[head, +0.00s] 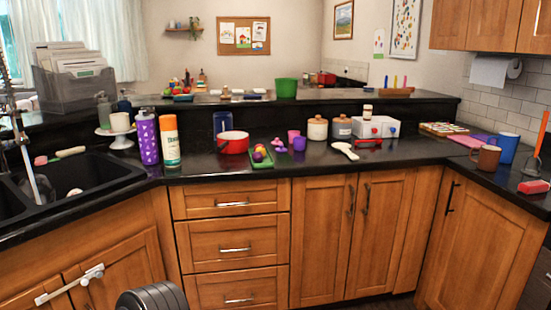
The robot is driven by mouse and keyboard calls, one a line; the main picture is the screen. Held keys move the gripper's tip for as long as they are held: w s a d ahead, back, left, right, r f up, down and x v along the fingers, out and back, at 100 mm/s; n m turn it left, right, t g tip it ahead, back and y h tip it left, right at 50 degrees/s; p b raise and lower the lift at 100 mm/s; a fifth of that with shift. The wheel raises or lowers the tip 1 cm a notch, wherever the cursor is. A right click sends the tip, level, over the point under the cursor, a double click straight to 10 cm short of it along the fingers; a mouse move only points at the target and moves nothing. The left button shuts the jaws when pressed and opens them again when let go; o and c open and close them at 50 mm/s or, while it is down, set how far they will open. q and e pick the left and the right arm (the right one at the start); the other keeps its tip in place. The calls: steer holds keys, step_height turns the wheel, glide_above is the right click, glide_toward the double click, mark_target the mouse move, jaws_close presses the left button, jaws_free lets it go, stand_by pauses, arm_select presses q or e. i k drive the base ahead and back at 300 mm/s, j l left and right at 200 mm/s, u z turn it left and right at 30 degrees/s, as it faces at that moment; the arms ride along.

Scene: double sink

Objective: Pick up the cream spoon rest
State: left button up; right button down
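The cream spoon rest (345,150) appears to be the pale, long-handled piece lying flat on the black counter, right of centre in the head view. Its wider end is at the upper left and it narrows toward the lower right. It lies close to the counter's front edge, with nothing on top of it. Neither of my grippers shows in the head view, so I cannot see whether they are open or shut.
A red-handled item (368,143) and a white drawer box (376,128) are close behind and right of it. Left are purple cups (299,143), a green tray (262,160) and a red pot (233,142). A raised ledge (330,97) runs behind. Counter right of it is clear.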

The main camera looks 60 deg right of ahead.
mark_target(344, 147)
steer(key=i+j, duration=0.3)
steer(key=i, duration=0.15)
steer(key=z, duration=2.75)
